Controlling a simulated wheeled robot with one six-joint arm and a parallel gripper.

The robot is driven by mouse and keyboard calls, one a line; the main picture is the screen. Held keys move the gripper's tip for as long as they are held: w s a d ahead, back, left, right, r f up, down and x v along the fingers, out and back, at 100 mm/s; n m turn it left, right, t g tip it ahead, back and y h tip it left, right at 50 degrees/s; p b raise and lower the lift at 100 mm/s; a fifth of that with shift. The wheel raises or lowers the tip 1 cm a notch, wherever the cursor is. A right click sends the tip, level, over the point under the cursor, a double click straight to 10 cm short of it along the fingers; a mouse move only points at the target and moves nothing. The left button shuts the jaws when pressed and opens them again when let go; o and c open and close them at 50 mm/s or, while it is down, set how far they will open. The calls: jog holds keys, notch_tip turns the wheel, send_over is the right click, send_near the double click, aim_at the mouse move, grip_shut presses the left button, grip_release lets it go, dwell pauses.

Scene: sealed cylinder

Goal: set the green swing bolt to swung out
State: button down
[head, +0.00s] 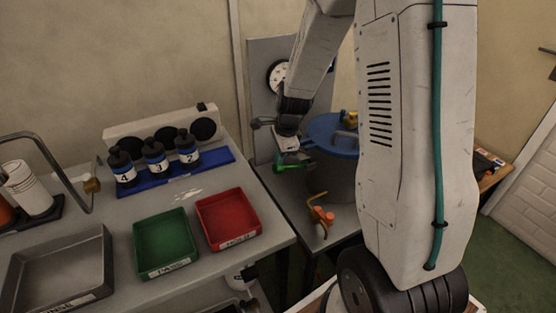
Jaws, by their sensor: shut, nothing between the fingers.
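A grey cylinder (330,178) with a blue lid (327,128) stands on a grey stand behind my arm, which hides its right part. The green swing bolt (294,163) is at the cylinder's left side, below the lid's edge. My gripper (287,154) points down at the green bolt and is shut with nothing in it. It overlaps the bolt in the picture; I cannot tell whether they touch. The bolt's exact angle is partly hidden and too small to read.
A yellow part (350,118) sits on the lid. An orange bent piece (319,212) is at the cylinder's lower front. A grey panel with a white dial (278,76) stands behind. On the left bench are a green tray (166,268), a red tray (230,245) and several black-topped bottles.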

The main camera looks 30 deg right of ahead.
jog(key=s+a+r, duration=0.1)
jog(key=a+r, duration=0.3)
jog(key=r, duration=0.6)
jog(key=shift+s+a+r, duration=0.15)
jog(key=shift+s+a, duration=0.1)
jog(key=s+a+r+n, duration=0.2)
jog(key=s+r+n, duration=0.1)
jog(key=s+n, duration=0.4)
jog(key=s+a+r+n, duration=0.2)
jog(key=s+r+n, duration=0.2)
jog(key=s+n, duration=0.3)
jog(key=s+a+r+n, duration=0.3)
jog(key=s+n, duration=0.4)
jog(key=s, duration=0.5)
jog(key=shift+s+r+g+h, duration=0.2)
jog(key=shift+r+g+h, duration=0.2)
jog(key=shift+r, duration=0.3)
